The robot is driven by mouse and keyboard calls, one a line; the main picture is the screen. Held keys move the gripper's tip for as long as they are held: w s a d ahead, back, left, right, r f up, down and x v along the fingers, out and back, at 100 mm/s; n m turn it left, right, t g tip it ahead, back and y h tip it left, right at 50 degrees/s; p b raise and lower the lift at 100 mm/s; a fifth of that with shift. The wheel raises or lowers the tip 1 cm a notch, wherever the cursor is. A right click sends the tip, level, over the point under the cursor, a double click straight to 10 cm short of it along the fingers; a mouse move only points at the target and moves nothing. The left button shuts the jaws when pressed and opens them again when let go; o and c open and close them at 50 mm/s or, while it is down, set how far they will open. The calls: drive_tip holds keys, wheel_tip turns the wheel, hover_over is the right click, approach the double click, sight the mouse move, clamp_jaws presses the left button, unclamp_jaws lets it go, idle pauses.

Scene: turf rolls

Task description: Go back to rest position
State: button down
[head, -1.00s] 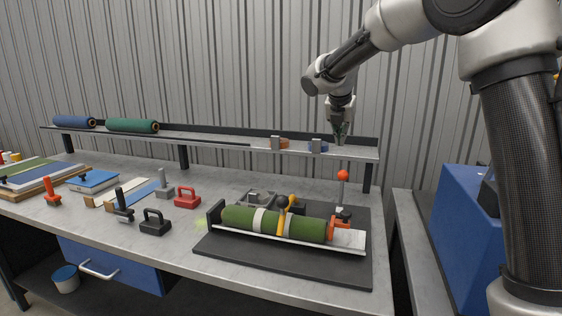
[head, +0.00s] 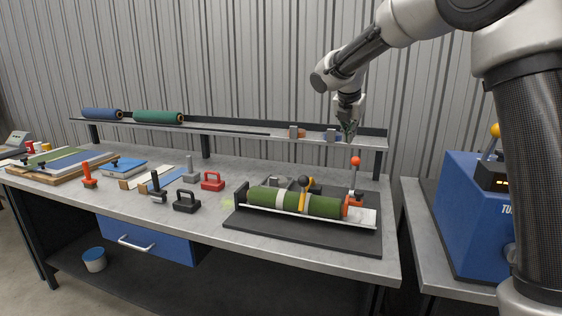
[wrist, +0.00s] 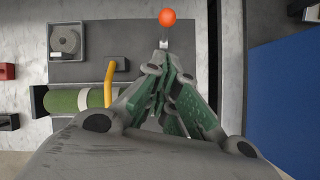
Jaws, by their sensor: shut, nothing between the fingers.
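My gripper (head: 348,138) hangs from my bent arm in front of the shelf's right end, pointing down, above the dark fixture board. Its fingers are shut and empty; in the wrist view the green-padded fingers (wrist: 172,96) come together. The green turf roll (head: 293,202) with a pale band lies in a tray on the board, below my gripper.
The grey workbench (head: 150,225) holds black, red and grey hand tools on its left half. A shelf (head: 230,130) behind carries blue and green rolls. A blue machine (head: 465,215) stands at the right on another table. The air around my gripper looks clear.

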drive_tip(key=s+d+f+m+g, duration=0.3)
drive_tip(key=s+f+m, duration=0.2)
drive_tip(key=s+m, duration=0.75)
drive_tip(key=s+d+m, duration=0.4)
drive_tip(key=s+m, duration=0.1)
drive_tip(key=s, duration=0.5)
drive_tip(key=s+d+r+m+t+y, duration=0.1)
drive_tip(key=s+d+m, duration=0.3)
drive_tip(key=s, duration=0.6)
drive_tip(key=s+d+m+t+y, duration=0.1)
drive_tip(key=s+d+m, duration=0.3)
drive_tip(key=s+m, duration=0.3)
drive_tip(key=s, duration=0.3)
drive_tip(key=shift+r, duration=0.35)
